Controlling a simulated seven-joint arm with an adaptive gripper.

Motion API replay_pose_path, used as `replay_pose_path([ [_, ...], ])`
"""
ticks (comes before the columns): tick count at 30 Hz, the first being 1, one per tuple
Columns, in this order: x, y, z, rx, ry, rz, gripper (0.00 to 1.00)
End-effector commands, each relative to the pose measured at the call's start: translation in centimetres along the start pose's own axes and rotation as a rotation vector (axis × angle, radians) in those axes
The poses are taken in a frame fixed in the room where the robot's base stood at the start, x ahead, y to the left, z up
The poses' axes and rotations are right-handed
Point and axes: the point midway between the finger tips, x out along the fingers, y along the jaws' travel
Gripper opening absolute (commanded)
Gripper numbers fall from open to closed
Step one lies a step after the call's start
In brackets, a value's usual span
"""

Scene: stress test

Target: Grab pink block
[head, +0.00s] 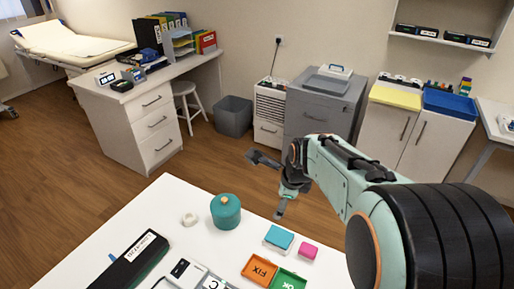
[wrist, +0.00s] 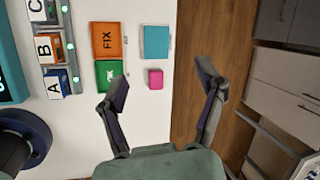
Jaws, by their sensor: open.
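The pink block (head: 308,250) lies on the white table near its right edge, just right of a teal block (head: 278,238). In the wrist view the pink block (wrist: 155,78) sits ahead of my gripper, roughly midway between the finger lines and beyond the fingertips. My gripper (wrist: 163,90) is open and empty, its two dark fingers spread wide. In the head view my gripper (head: 265,186) is above the far edge of the table, apart from the block. Nothing hides the pink block in either view.
Beside the pink block are an orange FIX tray (head: 260,269) and a green tray (head: 289,280). A teal round container (head: 226,211) and a white ring (head: 190,219) stand farther left. A black labelled case (head: 131,262) lies at the left. The table edge is close to the block.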

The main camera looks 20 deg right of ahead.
Motion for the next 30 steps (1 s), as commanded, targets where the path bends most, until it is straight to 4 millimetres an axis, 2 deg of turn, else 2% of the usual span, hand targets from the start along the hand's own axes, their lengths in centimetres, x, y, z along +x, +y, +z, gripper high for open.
replay_pose_path([
  [1, 3.0, -1.0, -2.1, 0.093, 0.024, 0.031, 0.7],
  [3, 6.3, -1.4, -4.8, 0.169, 0.051, 0.071, 0.7],
  [6, 10.3, -0.4, -8.4, 0.239, 0.087, 0.149, 0.7],
  [9, 12.8, 1.5, -10.9, 0.293, 0.111, 0.22, 0.7],
  [12, 14.1, 2.8, -12.3, 0.327, 0.123, 0.259, 0.7],
  [16, 15.2, 3.2, -12.9, 0.339, 0.126, 0.261, 0.7],
  [24, 19.2, 4.3, -13.1, 0.335, 0.125, 0.261, 0.7],
  [30, 20.4, 4.6, -13.2, 0.335, 0.125, 0.258, 0.7],
])
